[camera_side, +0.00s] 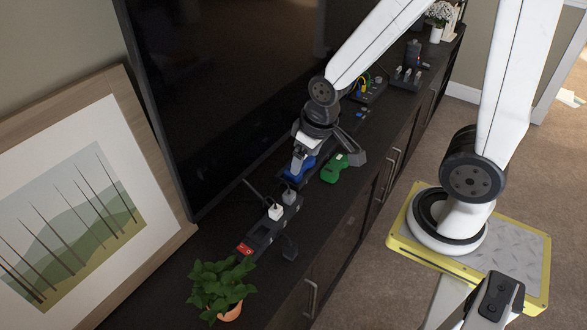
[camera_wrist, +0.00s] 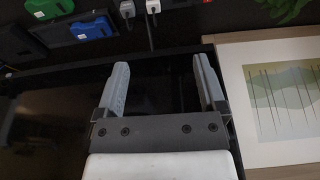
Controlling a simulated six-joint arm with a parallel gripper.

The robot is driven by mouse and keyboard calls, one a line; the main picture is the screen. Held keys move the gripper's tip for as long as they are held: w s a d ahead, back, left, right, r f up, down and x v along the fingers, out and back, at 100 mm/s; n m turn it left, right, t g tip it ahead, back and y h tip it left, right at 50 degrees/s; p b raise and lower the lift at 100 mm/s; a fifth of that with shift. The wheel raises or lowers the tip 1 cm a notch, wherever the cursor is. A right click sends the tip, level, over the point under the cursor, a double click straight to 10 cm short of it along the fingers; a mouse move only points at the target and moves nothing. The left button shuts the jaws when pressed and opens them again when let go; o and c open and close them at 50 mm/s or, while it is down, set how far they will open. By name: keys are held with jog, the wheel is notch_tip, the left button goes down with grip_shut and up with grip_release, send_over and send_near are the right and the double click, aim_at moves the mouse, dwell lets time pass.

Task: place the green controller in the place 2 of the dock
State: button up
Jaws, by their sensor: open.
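The green controller (camera_side: 335,169) lies on the dark cabinet top, near its front edge, beside the blue controller (camera_side: 298,172). In the wrist view the green controller (camera_wrist: 50,8) is at the top left, partly cut off by the frame. The blue controller (camera_wrist: 87,27) lies in a dark dock (camera_wrist: 62,38); the dock's place numbers cannot be read. My gripper (camera_side: 298,162) overlaps the blue controller in the side view and partly hides it and the dock. In the wrist view my gripper (camera_wrist: 161,64) is open, nothing between its fingers, apart from both controllers.
A power strip (camera_side: 262,238) with plugs and a red switch lies left of the controllers, with a potted plant (camera_side: 221,287) beyond it. A television (camera_side: 220,90) stands behind. A framed picture (camera_side: 80,215) leans at the left. Other devices (camera_side: 405,76) sit farther along the cabinet.

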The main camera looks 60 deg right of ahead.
jog(key=w+d+f+m, duration=0.4)
jog(key=w+d+m, duration=0.1)
jog(key=w+d, duration=0.25)
jog(key=m+g, duration=0.3)
jog(key=m, duration=0.9)
send_over(336, 162)
jog(key=f, duration=1.7)
jog(key=shift+w+a+f, duration=0.1)
jog(key=shift+a+f, duration=0.15)
jog(key=shift+a, duration=0.1)
jog(key=shift+d+f+m, duration=0.3)
jog(key=shift+f, duration=1.3)
jog(key=shift+f, duration=0.1)
jog(key=shift+a+f, duration=0.1)
jog(key=shift+f, duration=2.4)
